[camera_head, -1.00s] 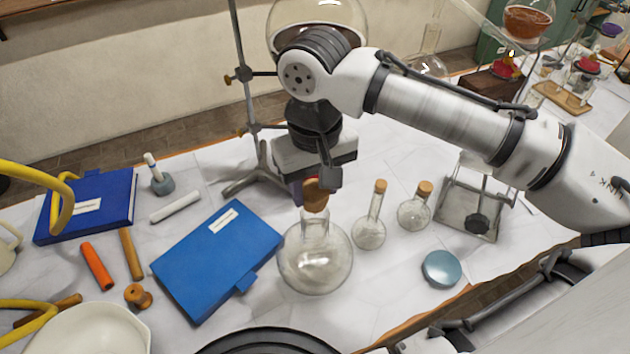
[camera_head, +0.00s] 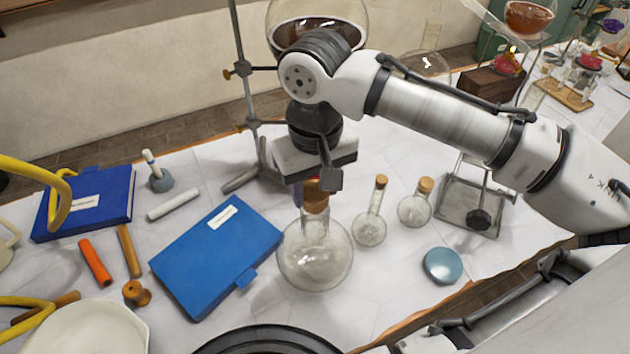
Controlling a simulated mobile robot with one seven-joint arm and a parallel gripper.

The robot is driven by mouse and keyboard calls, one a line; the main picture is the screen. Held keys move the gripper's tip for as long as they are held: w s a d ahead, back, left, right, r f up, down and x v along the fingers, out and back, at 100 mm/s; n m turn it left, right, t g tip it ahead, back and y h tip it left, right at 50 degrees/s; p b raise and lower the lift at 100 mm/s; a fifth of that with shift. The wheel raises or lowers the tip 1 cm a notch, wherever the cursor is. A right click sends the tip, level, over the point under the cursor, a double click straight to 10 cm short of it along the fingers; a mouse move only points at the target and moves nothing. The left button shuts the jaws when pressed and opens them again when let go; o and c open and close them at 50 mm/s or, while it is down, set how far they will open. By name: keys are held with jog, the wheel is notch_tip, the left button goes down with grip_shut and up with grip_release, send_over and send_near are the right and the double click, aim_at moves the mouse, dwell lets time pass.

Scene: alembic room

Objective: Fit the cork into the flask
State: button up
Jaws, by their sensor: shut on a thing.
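The large round clear flask (camera_head: 315,255) stands upright on the white table, right of the blue folder. The brown cork (camera_head: 316,197) is at the top of its neck, upright as far as I can see. My gripper (camera_head: 318,184) points down over the flask and is shut on the cork. The gripper fingers hide part of the cork's upper end. The cork meets the neck opening in this view; I cannot tell how deep it sits.
Two small corked flasks (camera_head: 370,228) (camera_head: 415,207) stand close on the right. A metal stand (camera_head: 470,205) and a blue round dish (camera_head: 442,265) are farther right. The blue folder (camera_head: 217,257) lies left. A tall rod stand (camera_head: 246,90) rises behind.

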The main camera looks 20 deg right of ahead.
aim_at(316, 193)
jog(key=shift+f, duration=1.3)
dwell(3.3)
jog(key=o, duration=1.3)
jog(key=shift+o, duration=0.2)
jog(key=shift+r, duration=0.1)
jog(key=shift+r+p, duration=2.05)
jog(key=shift+r, duration=1.35)
jog(key=shift+s, duration=0.1)
